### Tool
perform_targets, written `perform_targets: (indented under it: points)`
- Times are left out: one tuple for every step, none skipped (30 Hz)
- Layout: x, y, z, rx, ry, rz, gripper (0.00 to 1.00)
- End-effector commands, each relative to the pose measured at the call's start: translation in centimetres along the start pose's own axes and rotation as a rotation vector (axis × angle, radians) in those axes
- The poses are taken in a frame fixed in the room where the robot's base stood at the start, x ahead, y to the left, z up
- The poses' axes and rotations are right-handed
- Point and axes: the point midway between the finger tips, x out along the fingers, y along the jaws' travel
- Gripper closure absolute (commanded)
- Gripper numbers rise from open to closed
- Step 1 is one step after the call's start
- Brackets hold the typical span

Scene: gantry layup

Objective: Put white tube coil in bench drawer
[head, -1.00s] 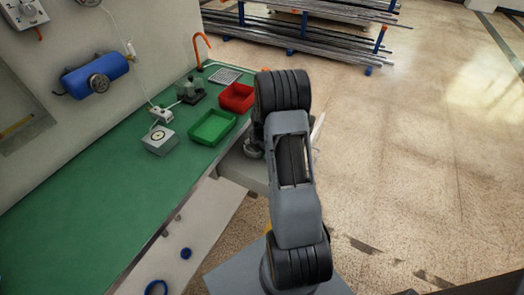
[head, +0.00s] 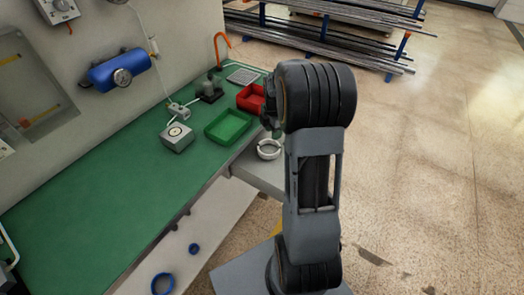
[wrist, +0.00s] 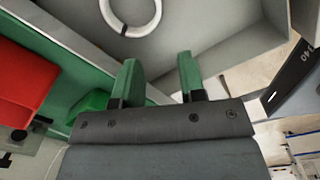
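The white tube coil (head: 268,150) is a pale ring at the bench's right side, in the grey open bench drawer (head: 258,175). In the wrist view the coil (wrist: 131,30) appears to lie flat on the floor of the grey drawer (wrist: 215,35), cut off by the top edge. My gripper (wrist: 158,68) shows two green fingers spread apart with nothing between them, over the drawer's near edge and clear of the coil. In the head view my arm hides the gripper's fingers.
A green tray (head: 229,127), a red tray (head: 251,98) and a grey gauge box (head: 176,137) stand on the green bench top (head: 95,205). Blue rings (head: 163,283) lie on the pale surface below. Open floor (head: 430,170) is on the right; a pipe rack (head: 330,35) stands behind.

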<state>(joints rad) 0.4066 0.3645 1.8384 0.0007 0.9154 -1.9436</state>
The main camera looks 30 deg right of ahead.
Motion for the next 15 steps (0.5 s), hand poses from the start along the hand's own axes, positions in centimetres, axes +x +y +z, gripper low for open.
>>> perform_targets:
  points:
    - [-1.6,-0.5,-1.6,0.074,-0.006,0.022,0.62]
    - [-2.5,-1.0,-2.5,0.134,-0.007,0.034,0.62]
    - [-3.6,-1.7,-3.9,0.225,-0.007,0.051,0.62]
    - [-4.5,-2.3,-5.0,0.296,-0.005,0.065,0.62]
    - [-5.2,-3.1,-6.0,0.372,-0.001,0.079,0.62]
    - [-6.2,-4.1,-7.4,0.476,0.006,0.097,0.62]
    - [-6.8,-4.9,-8.4,0.552,0.013,0.110,0.62]
    - [-7.4,-5.8,-9.4,0.627,0.022,0.122,0.62]
    - [-8.0,-6.9,-10.5,0.726,0.036,0.138,0.62]
    - [-8.5,-7.8,-11.3,0.799,0.048,0.149,0.62]
    - [-8.8,-8.7,-12.1,0.869,0.061,0.159,0.62]
    - [-9.2,-9.8,-13.0,0.957,0.079,0.169,0.62]
    - [-9.4,-10.6,-13.6,1.021,0.093,0.176,0.62]
    - [-9.6,-11.3,-14.1,1.081,0.107,0.182,0.62]
    - [-9.7,-12.3,-14.7,1.156,0.125,0.188,0.62]
